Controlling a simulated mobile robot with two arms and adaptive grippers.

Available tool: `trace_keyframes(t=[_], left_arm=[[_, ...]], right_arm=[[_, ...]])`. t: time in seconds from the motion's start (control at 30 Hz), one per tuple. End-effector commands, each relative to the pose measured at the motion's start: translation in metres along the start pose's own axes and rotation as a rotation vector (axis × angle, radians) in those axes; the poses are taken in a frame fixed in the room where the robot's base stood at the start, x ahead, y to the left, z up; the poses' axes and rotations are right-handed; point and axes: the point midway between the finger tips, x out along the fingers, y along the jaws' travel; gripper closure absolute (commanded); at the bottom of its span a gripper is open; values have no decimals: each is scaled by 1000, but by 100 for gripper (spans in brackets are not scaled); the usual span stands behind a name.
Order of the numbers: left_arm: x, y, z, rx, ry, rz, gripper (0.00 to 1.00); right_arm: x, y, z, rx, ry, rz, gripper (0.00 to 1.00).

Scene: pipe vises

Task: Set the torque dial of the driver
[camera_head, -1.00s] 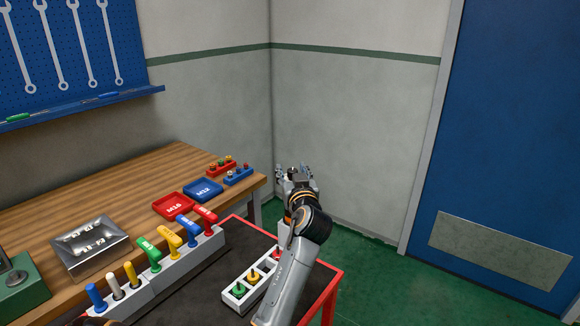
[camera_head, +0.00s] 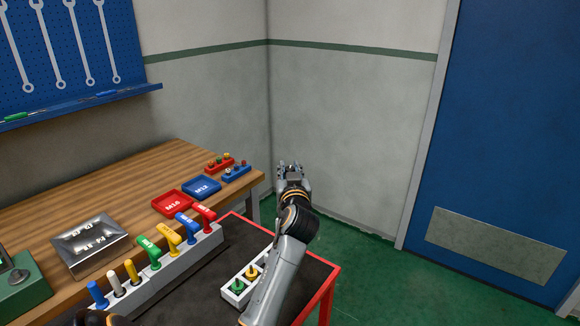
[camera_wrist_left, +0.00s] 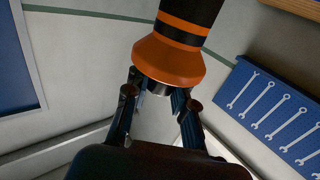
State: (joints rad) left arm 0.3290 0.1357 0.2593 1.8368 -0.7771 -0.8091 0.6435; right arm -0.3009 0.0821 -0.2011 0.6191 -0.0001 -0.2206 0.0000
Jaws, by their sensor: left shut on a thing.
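In the left wrist view an orange driver (camera_wrist_left: 168,58) with a black band sits at the far end of my left gripper (camera_wrist_left: 158,112). The fingers are shut on its narrower dark end, partly hidden between them.
A black cart top with a red frame (camera_head: 329,290) carries a rack of coloured handles (camera_head: 180,266) and a white block (camera_head: 234,295) with coloured knobs. The workbench (camera_head: 120,195) holds a red tray (camera_head: 172,204) and a blue tray (camera_head: 202,187). Space before the corner is free.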

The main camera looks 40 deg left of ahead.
Motion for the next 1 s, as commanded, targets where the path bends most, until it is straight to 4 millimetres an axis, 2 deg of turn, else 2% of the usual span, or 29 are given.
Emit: trace_keyframes(t=[0.03, 0.5, 0.73, 1.0], left_arm=[[0, -2, -4, 3, -3, 29, 100], [1, -3, -5, 15, -3, 449, 100], [1, -2, -1, 15, -1, 650, 100], [1, -2, 2, 10, -3, 831, 100]], right_arm=[[-10, -1, -1, 0, 1, -1, 35], [-70, -4, -8, 2, 3, -6, 35], [-79, -2, -9, 2, 4, -4, 35], [-73, 0, -8, 2, 3, -1, 35]])
